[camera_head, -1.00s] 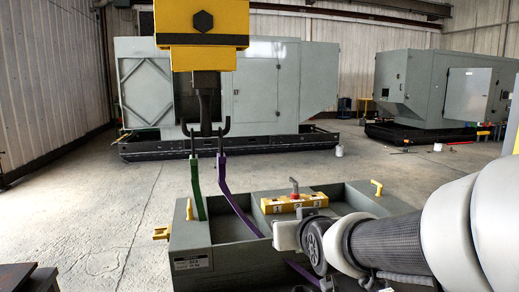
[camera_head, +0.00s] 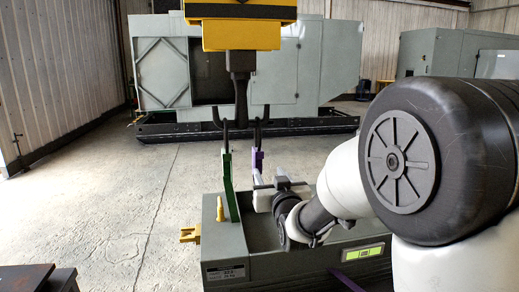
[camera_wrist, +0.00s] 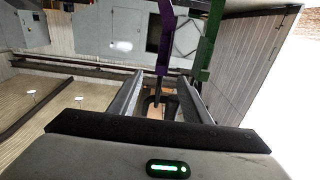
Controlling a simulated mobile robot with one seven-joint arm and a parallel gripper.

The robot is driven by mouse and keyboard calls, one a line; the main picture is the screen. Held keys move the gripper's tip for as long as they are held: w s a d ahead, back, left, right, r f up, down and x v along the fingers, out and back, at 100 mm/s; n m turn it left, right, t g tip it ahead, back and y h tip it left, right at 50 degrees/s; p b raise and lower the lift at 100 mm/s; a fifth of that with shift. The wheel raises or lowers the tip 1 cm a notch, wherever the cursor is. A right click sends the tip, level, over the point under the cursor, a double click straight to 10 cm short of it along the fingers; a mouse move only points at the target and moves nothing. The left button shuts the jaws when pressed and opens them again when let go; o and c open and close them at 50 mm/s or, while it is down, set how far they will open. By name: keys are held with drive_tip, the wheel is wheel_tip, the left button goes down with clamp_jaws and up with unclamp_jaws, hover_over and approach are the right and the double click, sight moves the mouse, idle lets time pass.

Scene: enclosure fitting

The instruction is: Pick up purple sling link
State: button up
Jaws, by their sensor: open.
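The purple sling link (camera_head: 258,160) stands upright above the grey box, with a dark loop at its top near the hook. Its lower part is hidden behind my gripper. My gripper (camera_head: 260,181) is open at the link's lower visible part. In the wrist view, the purple link (camera_wrist: 165,42) runs to a dark loop just beyond my open fingers (camera_wrist: 161,77), roughly in line with the gap between them. I cannot tell whether they touch it. A green sling link (camera_head: 229,186) stands to its left; it also shows in the wrist view (camera_wrist: 207,42).
The dark lifting hook (camera_head: 240,92) hangs from a yellow block (camera_head: 241,34) above the links. The grey box (camera_head: 222,240) has a yellow peg (camera_head: 220,208) and a yellow side bracket (camera_head: 190,234). Another purple strip (camera_head: 345,280) shows at the front. A grey enclosure (camera_head: 280,72) stands behind.

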approach(258, 158)
drive_tip(key=w, duration=0.4)
drive_tip(key=shift+a+x, duration=0.25)
drive_tip(key=shift+x, duration=1.05)
drive_tip(key=shift+a+x, duration=0.3)
drive_tip(key=shift+x, duration=0.95)
drive_tip(key=shift+s+f, duration=0.1)
drive_tip(key=shift+s, duration=0.05)
clamp_jaws()
